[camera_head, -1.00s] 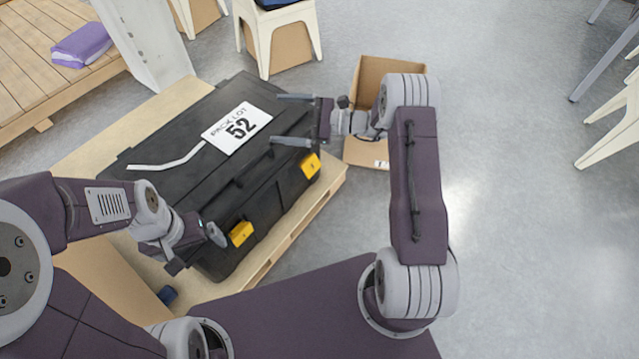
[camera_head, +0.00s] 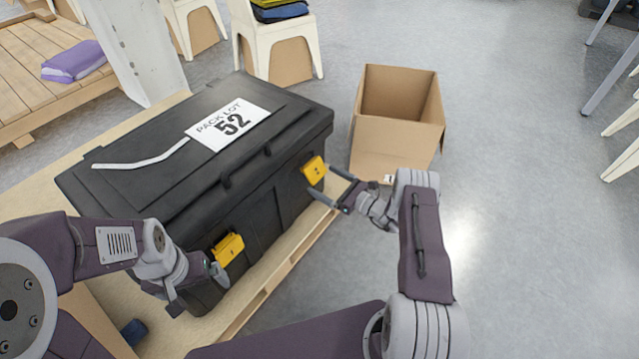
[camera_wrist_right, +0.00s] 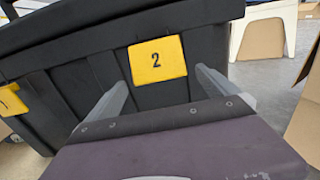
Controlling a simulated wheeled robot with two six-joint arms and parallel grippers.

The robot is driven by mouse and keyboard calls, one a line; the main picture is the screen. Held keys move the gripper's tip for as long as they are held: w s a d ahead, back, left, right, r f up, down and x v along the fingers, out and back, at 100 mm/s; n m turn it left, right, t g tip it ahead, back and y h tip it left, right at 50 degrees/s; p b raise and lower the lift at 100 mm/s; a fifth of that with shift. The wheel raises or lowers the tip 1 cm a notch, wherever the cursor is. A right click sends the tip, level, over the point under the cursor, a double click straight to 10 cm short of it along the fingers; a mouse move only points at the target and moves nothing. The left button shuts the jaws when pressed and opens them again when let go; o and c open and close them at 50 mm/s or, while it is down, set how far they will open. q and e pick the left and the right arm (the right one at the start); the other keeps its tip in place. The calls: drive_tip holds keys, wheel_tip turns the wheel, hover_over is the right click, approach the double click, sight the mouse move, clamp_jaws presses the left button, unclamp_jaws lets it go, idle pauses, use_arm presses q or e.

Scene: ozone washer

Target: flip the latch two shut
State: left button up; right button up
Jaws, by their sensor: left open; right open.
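A black lidded case (camera_head: 165,190) labelled "PACK LOT 52" has two yellow latches on its front side. Latch two (camera_head: 314,170) is the farther one; it shows its "2" in the right wrist view (camera_wrist_right: 157,60). My right gripper (camera_head: 325,182) is open in front of latch two, its fingers pointing at the case. In the wrist view its fingertips lie either side of and below the latch; contact cannot be told. Latch one (camera_head: 228,248) is nearer, partly seen at the left of the wrist view (camera_wrist_right: 12,101). My left gripper (camera_head: 217,277) is open beside latch one.
The case stands on a wooden pallet (camera_head: 276,268). An open cardboard box (camera_head: 395,140) stands on the floor right of the case, behind my right gripper. White stools (camera_head: 262,45) are at the back.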

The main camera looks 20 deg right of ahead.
drive_tip(key=shift+w+a+f, duration=0.2)
drive_tip(key=shift+w+a, duration=0.3)
drive_tip(key=shift+w, duration=0.1)
drive_tip(key=shift+w+a+r+b, duration=0.25)
drive_tip(key=shift+w+a+b, duration=0.1)
drive_tip(key=shift+w, duration=0.15)
drive_tip(key=c, duration=1.4)
drive_tip(key=shift+o, duration=0.2)
drive_tip(key=shift+f+b, duration=0.25)
drive_tip(key=shift+b, duration=0.15)
drive_tip(key=t+y+b, duration=0.1)
drive_tip(key=b, duration=0.3)
drive_tip(key=w+a+f+t+y+b, duration=0.1)
drive_tip(key=t+b, duration=0.1)
drive_tip(key=b, duration=0.3)
drive_tip(key=w+f+t+y+b, duration=0.1)
drive_tip(key=b, duration=0.3)
drive_tip(key=shift+a+t+y, duration=0.35)
drive_tip(key=shift+t+y, duration=0.05)
use_arm(q)
wheel_tip(320, 180, down, 17)
drive_tip(key=b, duration=0.1)
drive_tip(key=shift+b, duration=0.3)
use_arm(e)
drive_tip(key=shift+w+r+t, duration=0.15)
drive_tip(key=shift+r+t, duration=0.1)
drive_tip(key=shift+t, duration=0.05)
use_arm(q)
drive_tip(key=shift+r, duration=0.1)
